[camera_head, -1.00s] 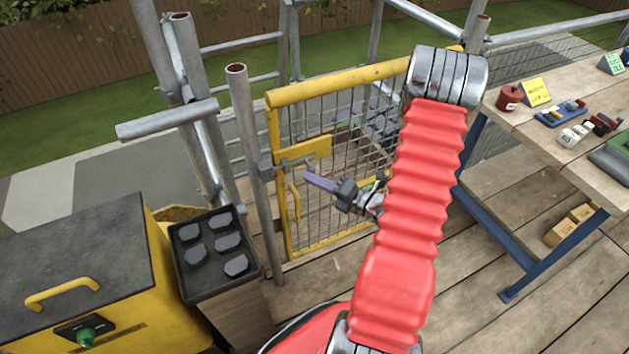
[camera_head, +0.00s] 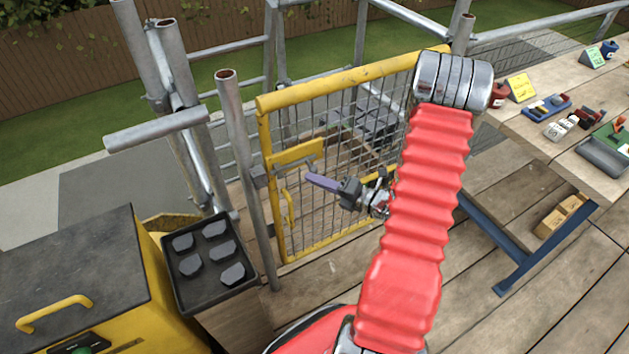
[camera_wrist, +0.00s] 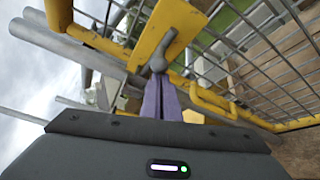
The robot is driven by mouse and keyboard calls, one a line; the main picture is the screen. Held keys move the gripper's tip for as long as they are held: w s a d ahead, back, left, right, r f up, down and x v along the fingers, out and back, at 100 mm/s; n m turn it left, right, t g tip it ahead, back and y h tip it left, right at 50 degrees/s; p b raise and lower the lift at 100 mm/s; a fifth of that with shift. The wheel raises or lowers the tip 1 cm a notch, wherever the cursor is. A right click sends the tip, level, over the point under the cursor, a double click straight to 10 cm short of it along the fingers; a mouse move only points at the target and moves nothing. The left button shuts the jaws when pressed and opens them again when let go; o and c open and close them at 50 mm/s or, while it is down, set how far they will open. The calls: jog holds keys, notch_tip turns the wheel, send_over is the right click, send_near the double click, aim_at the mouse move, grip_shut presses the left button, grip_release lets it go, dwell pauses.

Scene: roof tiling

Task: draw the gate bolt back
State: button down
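The gate (camera_head: 335,86) has a yellow frame and wire mesh and stands upright between scaffold posts. The gate bolt (camera_head: 292,166) is a grey rod across a yellow plate (camera_head: 308,150) at the gate's left edge. In the wrist view the bolt's grey knob (camera_wrist: 158,64) is at my fingertips, in front of the yellow plate. My gripper (camera_head: 309,178) has purple fingers, just below and right of the bolt in the head view. In the wrist view the fingers (camera_wrist: 161,82) lie close together with nothing visible between them. I cannot tell whether they touch the knob.
A scaffold post (camera_head: 243,150) stands left of the gate, with a grey bracket (camera_head: 260,176) beside the bolt. A yellow handle (camera_head: 287,208) is below the plate. A black tray (camera_head: 212,290) and yellow box (camera_head: 70,270) are at left, a workbench (camera_head: 560,150) at right.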

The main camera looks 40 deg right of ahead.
jog(key=shift+d, duration=0.15)
jog(key=a+f, duration=0.2)
jog(key=a, duration=0.2)
jog(key=v, duration=1)
jog(key=shift+r, duration=0.2)
jog(key=shift+s, duration=0.15)
dwell(0.4)
